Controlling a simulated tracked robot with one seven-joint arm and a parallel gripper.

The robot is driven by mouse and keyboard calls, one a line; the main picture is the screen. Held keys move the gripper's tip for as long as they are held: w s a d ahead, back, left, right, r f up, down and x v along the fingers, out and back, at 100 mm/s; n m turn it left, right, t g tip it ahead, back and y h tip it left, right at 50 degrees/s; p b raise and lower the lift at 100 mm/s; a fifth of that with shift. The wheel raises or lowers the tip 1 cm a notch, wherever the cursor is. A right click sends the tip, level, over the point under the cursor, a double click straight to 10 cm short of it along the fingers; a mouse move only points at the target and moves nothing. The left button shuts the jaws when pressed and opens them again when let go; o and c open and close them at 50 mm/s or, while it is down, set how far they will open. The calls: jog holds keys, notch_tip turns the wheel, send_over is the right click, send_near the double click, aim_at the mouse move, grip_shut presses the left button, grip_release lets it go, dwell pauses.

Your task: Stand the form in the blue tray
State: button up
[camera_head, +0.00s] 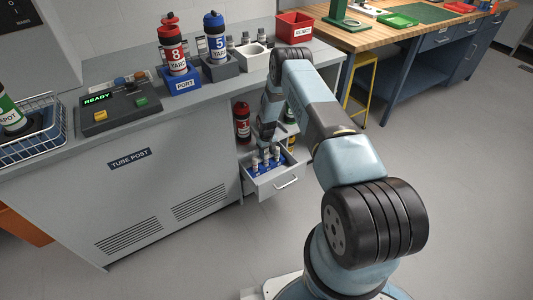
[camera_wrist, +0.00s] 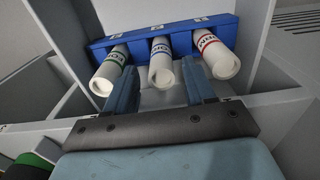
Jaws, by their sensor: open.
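In the wrist view three white rolls with printed labels sit in a blue holder (camera_wrist: 190,36): a green-banded roll (camera_wrist: 112,68) left, a blue-banded roll (camera_wrist: 160,62) middle, a red-banded roll (camera_wrist: 214,54) right. The labels are too small to read surely, so I cannot tell which is the form. My gripper (camera_wrist: 160,72) is open, its fingers either side of the middle roll in the picture; I see no grip on it. In the head view the blue holder (camera_head: 259,170) lies in an open drawer, with my gripper (camera_head: 265,146) just above it.
The drawer's front (camera_head: 280,182) juts from the cabinet.

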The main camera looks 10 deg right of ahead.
jog(key=shift+r, duration=3.75)
jog(key=shift+c, duration=0.4)
